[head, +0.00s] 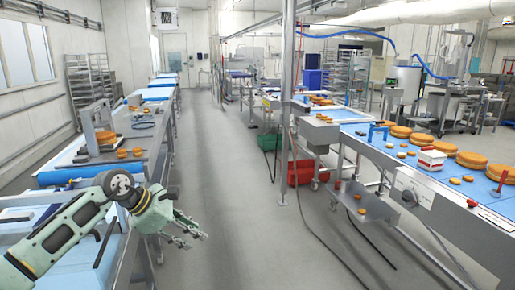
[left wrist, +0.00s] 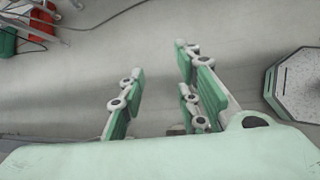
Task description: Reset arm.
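My left arm comes in from the left in the head view, pale green with dark joints. My left gripper (head: 190,229) is over the aisle floor, just right of the left-hand tables. Its fingers are spread apart with nothing between them. The left wrist view also shows the left gripper (left wrist: 158,88) open and empty, with bare grey floor behind the fingers. My right arm and right gripper are in neither view.
A long blue-topped conveyor (head: 440,175) with orange rounds runs along the right. A red crate (head: 300,174) and a green crate (head: 270,141) are on the floor beside it. Work tables (head: 150,140) line the left. The grey aisle floor (head: 225,190) between is clear.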

